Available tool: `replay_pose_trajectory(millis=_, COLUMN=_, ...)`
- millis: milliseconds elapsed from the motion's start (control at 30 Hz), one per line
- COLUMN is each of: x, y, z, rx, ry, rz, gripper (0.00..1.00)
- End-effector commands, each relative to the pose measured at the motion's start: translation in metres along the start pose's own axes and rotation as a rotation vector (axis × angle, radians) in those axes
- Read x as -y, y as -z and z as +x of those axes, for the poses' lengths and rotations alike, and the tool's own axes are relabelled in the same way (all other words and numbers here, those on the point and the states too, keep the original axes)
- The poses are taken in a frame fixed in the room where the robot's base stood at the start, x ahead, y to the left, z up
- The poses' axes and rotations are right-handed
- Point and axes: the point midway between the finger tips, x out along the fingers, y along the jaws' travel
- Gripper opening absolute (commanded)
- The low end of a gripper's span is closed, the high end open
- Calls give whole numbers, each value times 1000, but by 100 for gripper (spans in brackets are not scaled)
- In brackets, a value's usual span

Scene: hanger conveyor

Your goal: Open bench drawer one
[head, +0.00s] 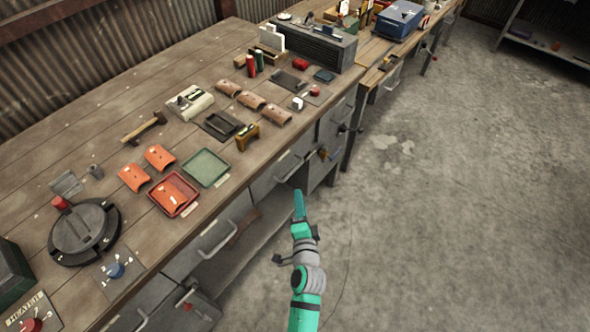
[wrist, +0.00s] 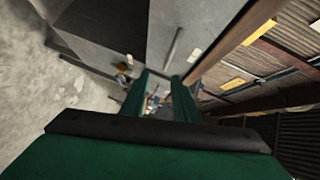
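The workbench has a row of grey drawer fronts below its wooden top. One bar handle (head: 289,170) is just beyond my gripper, another handle (head: 218,241) is nearer, and a third (head: 142,320) is at the bottom edge. I cannot read which drawer is number one. My gripper (head: 299,193) is in front of the bench, over the floor side. In the wrist view its two green fingers (wrist: 164,95) stand apart with a gap and nothing between them. A grey drawer front with a dark bar handle (wrist: 174,47) lies ahead, apart from the fingers.
The bench top (head: 90,150) holds a red tray (head: 173,194), a green tray (head: 205,167), a round black lidded pot (head: 84,231) and several small parts. A valve-like fitting (head: 324,154) juts out beyond the near handle. The concrete floor (head: 450,200) on the right is clear.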

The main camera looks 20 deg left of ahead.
Motion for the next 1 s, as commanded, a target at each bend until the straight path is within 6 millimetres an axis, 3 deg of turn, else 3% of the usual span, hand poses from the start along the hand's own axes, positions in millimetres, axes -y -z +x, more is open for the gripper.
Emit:
replay_pose_trajectory(millis=200, x=14, y=-1, z=25, rx=29, ry=20, rz=71, gripper=28)
replay_pose_trajectory(millis=367, x=15, y=-1, z=39, rx=29, ry=21, rz=74, gripper=28)
replay_pose_trajectory(millis=800, x=17, y=-4, z=111, rx=30, ry=21, rz=72, gripper=28)
replay_pose_trajectory(millis=1000, x=18, y=-10, z=128, rx=39, ry=21, rz=70, gripper=28)
